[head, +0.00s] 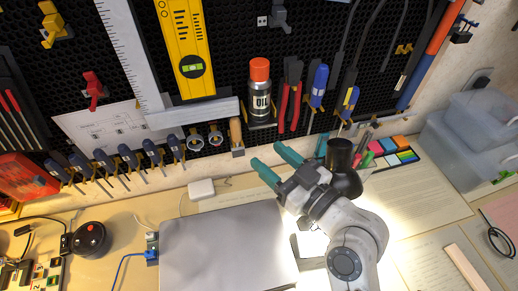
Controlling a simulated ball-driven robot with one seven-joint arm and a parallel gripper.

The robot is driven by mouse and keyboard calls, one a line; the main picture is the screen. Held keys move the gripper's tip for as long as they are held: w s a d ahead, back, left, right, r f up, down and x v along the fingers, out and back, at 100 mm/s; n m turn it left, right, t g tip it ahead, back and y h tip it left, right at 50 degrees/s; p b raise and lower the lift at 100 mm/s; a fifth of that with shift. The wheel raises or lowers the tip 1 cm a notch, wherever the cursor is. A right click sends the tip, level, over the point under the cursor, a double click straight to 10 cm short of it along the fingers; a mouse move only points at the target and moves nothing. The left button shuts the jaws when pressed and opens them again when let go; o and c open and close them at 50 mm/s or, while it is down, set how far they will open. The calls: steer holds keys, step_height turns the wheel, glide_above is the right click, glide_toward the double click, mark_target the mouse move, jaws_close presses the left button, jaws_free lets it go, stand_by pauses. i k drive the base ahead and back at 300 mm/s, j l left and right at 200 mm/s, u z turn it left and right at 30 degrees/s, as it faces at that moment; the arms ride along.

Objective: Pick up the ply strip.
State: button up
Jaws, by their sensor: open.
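The ply strip (467,269) is a pale, thin wooden strip. It lies on the work surface at the lower right of the head view, on or beside papers, tilted slightly, and runs close to the bottom edge of the picture. My gripper (277,163) has two teal fingertips, spread apart with nothing between them. It is well to the left of the strip and farther back, in front of the pegboard's base and above the back edge of a grey panel (225,250). My arm stands between the gripper and the strip's side of the bench.
A black lamp head (342,157) is close to my gripper's right. Coloured sticky notes (400,152) lie behind papers. Translucent boxes (470,140) stand at the right, and a coiled black cable (500,242) lies right of the strip. Tools, including a spray can (260,92), hang on the pegboard.

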mark_target(464, 265)
steer(key=k+l, duration=0.15)
steer(key=k, duration=0.35)
steer(key=k+l, duration=0.15)
steer(key=k, duration=0.35)
